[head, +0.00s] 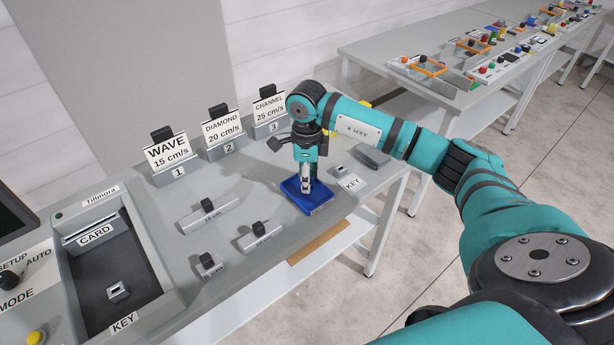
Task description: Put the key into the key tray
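A blue tray (322,194) sits near the front edge of the grey table. My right gripper (306,188) points straight down over it, with its fingertips at or just above the tray floor. Something pale shows at the fingertips; I cannot tell whether it is the key or part of the fingers. No key is clearly visible elsewhere. A small grey block (340,170) with a slot stands beside a KEY label (352,184), right of the tray. A similar block (117,291) stands in the panel at lower left, by another KEY label (123,323). My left gripper is out of view.
Signs for WAVE (168,152), DIAMOND (222,130) and CHANNEL (269,110) stand at the back. Blocks with black knobs (209,214) lie left of the tray. A CARD holder (95,234) is at left. A cluttered second table (400,75) stands at upper right.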

